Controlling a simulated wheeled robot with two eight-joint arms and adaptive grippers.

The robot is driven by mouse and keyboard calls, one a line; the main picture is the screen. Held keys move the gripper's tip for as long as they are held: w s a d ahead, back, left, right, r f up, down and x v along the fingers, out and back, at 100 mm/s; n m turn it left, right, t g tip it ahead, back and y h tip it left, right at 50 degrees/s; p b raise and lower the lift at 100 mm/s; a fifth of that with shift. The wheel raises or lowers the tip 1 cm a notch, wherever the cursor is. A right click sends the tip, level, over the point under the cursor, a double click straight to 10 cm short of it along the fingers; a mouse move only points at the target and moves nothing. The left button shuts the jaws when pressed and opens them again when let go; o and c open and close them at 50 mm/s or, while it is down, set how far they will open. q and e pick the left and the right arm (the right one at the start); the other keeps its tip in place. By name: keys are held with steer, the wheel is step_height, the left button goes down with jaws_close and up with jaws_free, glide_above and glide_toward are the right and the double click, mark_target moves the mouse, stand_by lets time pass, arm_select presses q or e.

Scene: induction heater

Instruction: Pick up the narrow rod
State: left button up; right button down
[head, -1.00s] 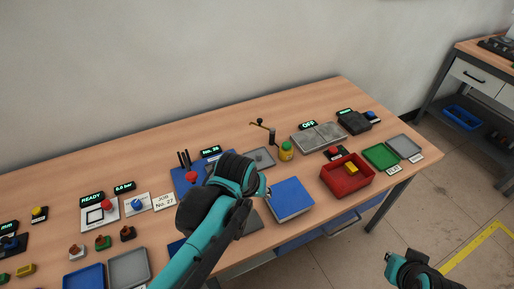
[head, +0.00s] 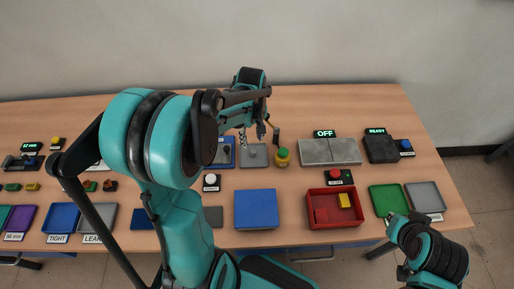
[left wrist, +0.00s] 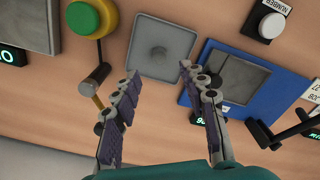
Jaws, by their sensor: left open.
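Two thin dark rods (left wrist: 284,131) show at the lower right of the left wrist view, beside the blue fixture (left wrist: 236,78). I cannot tell which one is the narrow rod. In the head view my left arm hides that spot. My left gripper (left wrist: 158,76) is open, with nothing between its fingers. It hangs above the table's back half, over the grey square plate (left wrist: 163,48) and left of the rods in the wrist view. In the head view the left gripper (head: 261,131) is near the grey plate (head: 254,155).
A post with a dark handle (left wrist: 96,76) stands close to my left fingers. A green and yellow button (head: 282,157) is beside the plate. A blue tray (head: 256,209), a red bin (head: 334,221) and a grey block (head: 330,151) lie to the right.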

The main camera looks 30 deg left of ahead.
mark_target(253, 151)
arm_select(q)
step_height(253, 151, down, 3)
steer(key=shift+s+a+b, duration=0.1)
steer(key=shift+b, duration=0.55)
step_height(253, 151, down, 5)
steer(key=b, duration=0.2)
steer(key=shift+r+b, duration=0.1)
steer(key=shift+b, duration=0.3)
steer(key=shift+r, duration=0.1)
jaws_close()
